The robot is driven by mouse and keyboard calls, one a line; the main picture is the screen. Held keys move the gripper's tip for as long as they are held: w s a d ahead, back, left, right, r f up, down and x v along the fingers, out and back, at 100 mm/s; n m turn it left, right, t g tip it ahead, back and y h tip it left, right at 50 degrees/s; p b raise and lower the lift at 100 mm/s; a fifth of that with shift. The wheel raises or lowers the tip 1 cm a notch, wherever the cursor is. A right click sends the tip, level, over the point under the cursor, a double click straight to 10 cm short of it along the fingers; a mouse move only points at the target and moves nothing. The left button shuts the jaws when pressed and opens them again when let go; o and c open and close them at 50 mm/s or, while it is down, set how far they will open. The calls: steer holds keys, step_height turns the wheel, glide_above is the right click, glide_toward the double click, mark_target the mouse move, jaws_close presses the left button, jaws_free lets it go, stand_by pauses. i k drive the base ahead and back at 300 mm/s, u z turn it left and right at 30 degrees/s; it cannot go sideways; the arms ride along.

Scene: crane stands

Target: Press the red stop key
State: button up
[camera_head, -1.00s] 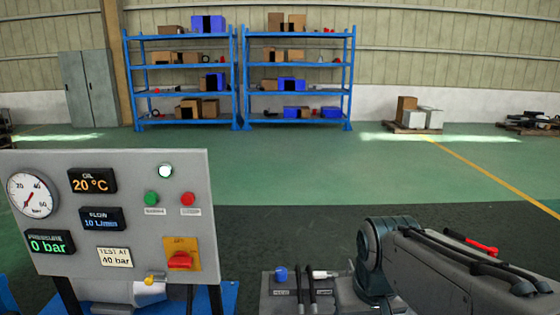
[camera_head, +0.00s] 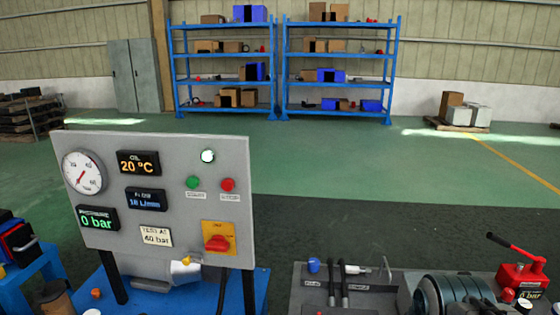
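The red stop key (camera_head: 227,185) is a small round button at the right of the grey control panel (camera_head: 100,245), with a small label under it. A green key (camera_head: 193,182) is just left of it and a white lamp (camera_head: 208,156) above. A larger red rotary switch (camera_head: 217,242) sits on a yellow plate lower down. The displays read 20 °C, 0 bar and a flow that looks like 18 L/min; a label reads 40 bar. My gripper is out of view.
A grey bench top (camera_head: 375,282) with a blue-capped part and dark levers is right of the panel. A red hand pump (camera_head: 522,277) stands at the far right. A blue surface (camera_head: 262,290) lies below the panel. Blue shelves (camera_head: 285,70) stand far back, beyond open floor.

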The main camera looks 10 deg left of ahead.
mark_target(228, 184)
steer(key=u, duration=0.45)
steer(key=k, duration=1.2)
steer(key=u, duration=1.25)
steer(key=i, duration=1.2)
steer(key=z, duration=0.7)
